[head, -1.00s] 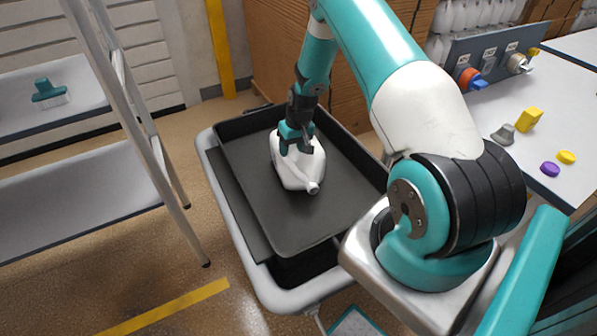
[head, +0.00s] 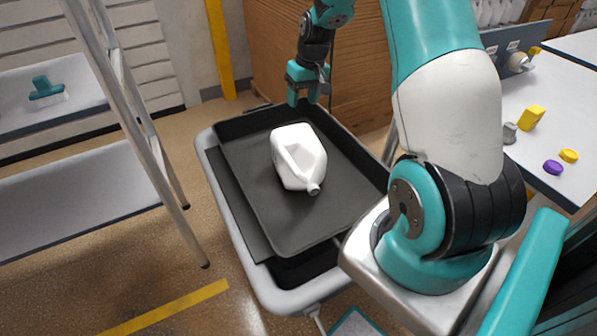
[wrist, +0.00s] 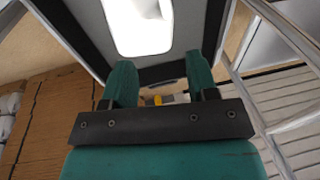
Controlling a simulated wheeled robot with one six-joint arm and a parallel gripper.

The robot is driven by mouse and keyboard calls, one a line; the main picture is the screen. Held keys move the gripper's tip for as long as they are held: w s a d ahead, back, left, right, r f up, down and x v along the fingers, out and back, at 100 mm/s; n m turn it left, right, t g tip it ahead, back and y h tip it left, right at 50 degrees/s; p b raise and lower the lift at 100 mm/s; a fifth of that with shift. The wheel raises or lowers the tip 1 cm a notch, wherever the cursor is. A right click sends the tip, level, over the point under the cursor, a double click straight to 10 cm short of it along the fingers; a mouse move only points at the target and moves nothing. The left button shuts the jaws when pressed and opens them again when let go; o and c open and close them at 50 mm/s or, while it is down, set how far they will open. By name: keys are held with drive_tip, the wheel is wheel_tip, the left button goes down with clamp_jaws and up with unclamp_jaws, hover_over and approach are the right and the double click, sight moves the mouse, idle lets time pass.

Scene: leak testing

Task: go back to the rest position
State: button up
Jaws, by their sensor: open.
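My gripper (head: 308,98) is open and empty, raised above the far edge of the black tray in the head view. Its two teal fingers are apart in the wrist view (wrist: 158,88). A white jug (head: 299,156) lies on its side in the tray (head: 250,215), with its neck pointing toward the front right. The jug also shows beyond the fingers in the wrist view (wrist: 138,28), apart from them.
A metal frame (head: 150,150) and shelves with a teal brush (head: 47,89) stand at left. A white table (head: 540,95) at right holds yellow, purple and grey pieces. Brown cardboard (head: 270,50) stands behind the tray.

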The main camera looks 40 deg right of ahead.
idle(0.4)
drive_tip(key=s+a+r+n, duration=0.1)
drive_tip(key=s+a+r, duration=0.1)
drive_tip(key=a+r, duration=0.35)
drive_tip(key=s+a+r+n+y, duration=0.1)
drive_tip(key=s+a+r+n, duration=0.1)
drive_tip(key=a, duration=0.6)
drive_tip(key=s+a+r+n, duration=0.1)
drive_tip(key=s+a+r, duration=0.1)
drive_tip(key=a+r, duration=0.35)
drive_tip(key=s+a+r+n+y, duration=0.1)
drive_tip(key=s+a+r+n, duration=0.1)
drive_tip(key=s+a, duration=0.5)
drive_tip(key=s+a+r+n+g+p, duration=0.1)
drive_tip(key=s+a+r+n, duration=0.1)
drive_tip(key=s+a, duration=0.6)
drive_tip(key=s+n, duration=0.1)
drive_tip(key=s, duration=0.4)
drive_tip(key=shift+r+n+g+y, duration=0.15)
drive_tip(key=shift+n+g+y, duration=0.15)
drive_tip(key=shift+n+y, duration=0.1)
